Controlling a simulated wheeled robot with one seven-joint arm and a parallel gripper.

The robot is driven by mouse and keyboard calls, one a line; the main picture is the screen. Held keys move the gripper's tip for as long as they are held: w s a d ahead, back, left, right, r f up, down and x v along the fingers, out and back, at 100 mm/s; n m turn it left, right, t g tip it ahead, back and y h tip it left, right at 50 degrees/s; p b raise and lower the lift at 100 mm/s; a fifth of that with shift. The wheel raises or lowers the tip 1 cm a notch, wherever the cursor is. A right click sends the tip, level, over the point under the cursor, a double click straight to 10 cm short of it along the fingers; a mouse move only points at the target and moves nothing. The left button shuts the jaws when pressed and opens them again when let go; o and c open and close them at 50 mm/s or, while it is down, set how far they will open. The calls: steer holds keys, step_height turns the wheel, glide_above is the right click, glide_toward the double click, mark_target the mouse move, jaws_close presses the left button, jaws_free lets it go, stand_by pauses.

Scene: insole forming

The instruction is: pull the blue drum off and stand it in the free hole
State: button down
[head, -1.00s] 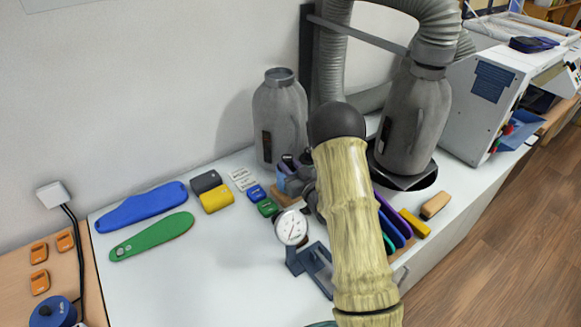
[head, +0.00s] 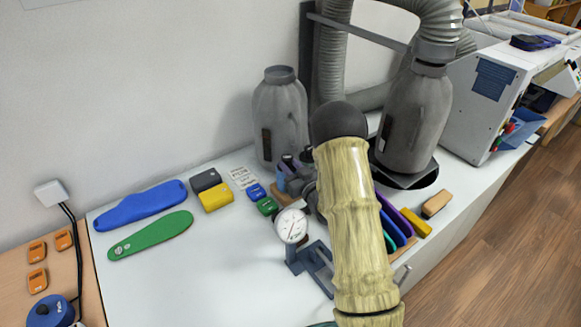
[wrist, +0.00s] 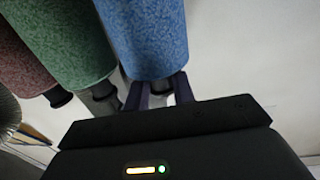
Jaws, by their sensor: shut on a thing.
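The blue drum (wrist: 145,35) is a speckled blue cylinder at the top middle of the wrist view. My gripper (wrist: 162,95) is shut on its narrow lower end, one dark finger on each side. A green drum (wrist: 66,42) and a dark red drum (wrist: 22,62) stand close beside it on the left, on dark stems. In the head view my arm covers most of the drum area, and my fingertips are hidden. A small blue piece, perhaps the drum, shows left of the arm. I cannot make out the free hole.
A dial gauge (head: 291,226) on a stand is just left of my arm. Blue (head: 140,205) and green (head: 150,236) insoles lie on the white table (head: 210,285). Grey canisters (head: 280,118) stand behind. Yellow and tan blocks (head: 436,203) lie to the right. The table's front left is clear.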

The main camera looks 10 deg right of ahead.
stand_by(0.4)
steer(key=c, duration=1.1)
jaws_free()
steer(key=shift+o, duration=0.4)
steer(key=shift+f, duration=0.1)
steer(key=shift+o, duration=0.9)
steer(key=shift+s+d+r+p, duration=0.15)
steer(key=shift+r+p, duration=0.5)
steer(key=shift+r, duration=0.9)
steer(key=shift+s+d+r+p, duration=0.1)
steer(key=shift+s+r+p, duration=0.35)
steer(key=shift+r, duration=1.05)
steer(key=shift+w, duration=0.2)
